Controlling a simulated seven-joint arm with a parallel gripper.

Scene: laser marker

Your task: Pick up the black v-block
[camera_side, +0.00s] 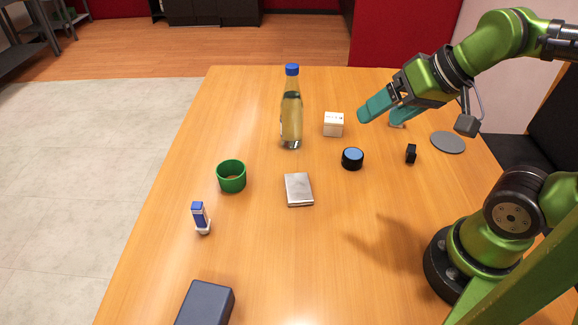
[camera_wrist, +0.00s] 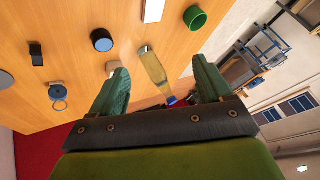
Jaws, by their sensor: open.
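The black v-block (camera_side: 411,153) is a small dark block standing on the wooden table in the side view, between the blue-topped black cylinder and the grey disc. It also shows at the upper left of the wrist view (camera_wrist: 36,54), well to the left of the fingers. My gripper (camera_side: 380,116) has teal fingers, spread apart and empty, held above the table farther back than the v-block. In the wrist view my gripper (camera_wrist: 160,65) frames the bottle between its fingers, with the v-block outside them.
Near the v-block are the black cylinder (camera_side: 352,159) and grey disc (camera_side: 448,142). A white cube (camera_side: 334,124), bottle (camera_side: 291,115), silver case (camera_side: 299,189), green ring (camera_side: 231,176), blue-and-white item (camera_side: 200,217) and dark blue box (camera_side: 206,303) stand elsewhere. The table's (camera_side: 330,265) front middle is clear.

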